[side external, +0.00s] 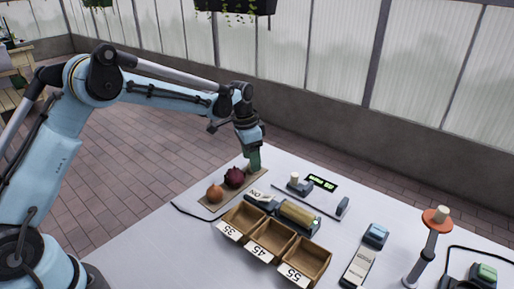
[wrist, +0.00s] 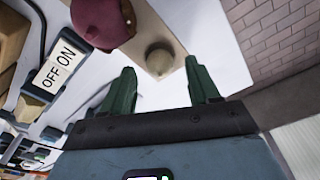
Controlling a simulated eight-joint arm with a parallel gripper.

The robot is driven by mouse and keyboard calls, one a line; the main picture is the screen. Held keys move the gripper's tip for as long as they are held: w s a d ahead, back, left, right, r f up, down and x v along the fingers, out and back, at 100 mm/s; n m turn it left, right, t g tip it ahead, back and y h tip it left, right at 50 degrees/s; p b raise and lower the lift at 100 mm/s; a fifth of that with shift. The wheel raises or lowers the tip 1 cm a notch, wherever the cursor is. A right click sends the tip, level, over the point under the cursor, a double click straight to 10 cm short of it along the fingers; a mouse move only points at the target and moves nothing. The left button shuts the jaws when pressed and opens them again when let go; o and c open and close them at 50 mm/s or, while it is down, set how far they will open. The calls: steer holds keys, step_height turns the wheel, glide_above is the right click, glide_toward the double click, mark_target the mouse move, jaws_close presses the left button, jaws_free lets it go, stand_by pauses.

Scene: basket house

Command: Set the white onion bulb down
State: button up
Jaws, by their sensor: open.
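A dark red onion (side external: 234,177) and an orange-brown onion (side external: 215,193) sit along the same board.
Three wooden bins (side external: 270,239) marked 35, 45 and 55 stand in front. Beside the board are an ON/OFF switch (side external: 259,196), a roller device (side external: 298,215) and a scale-like device (side external: 317,197). The table's far edge lies close behind my gripper.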

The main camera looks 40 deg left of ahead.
step_height(320, 180, up, 10)
steer(key=s, duration=0.1)
steer(key=s+r+n+t, duration=0.2)
steer(key=s+r, duration=0.1)
steer(key=s, duration=0.3)
steer(key=s+r+n+t, duration=0.1)
steer(key=s+r, duration=0.2)
steer(key=s, duration=0.3)
steer(key=s+d+f+n+t, duration=0.1)
steer(key=s+f+n+t, duration=0.2)
steer(key=s, duration=0.7)
steer(key=shift+s+d+f+y, duration=0.15)
steer(key=shift+s+f+y, duration=0.25)
steer(key=shift+f, duration=0.55)
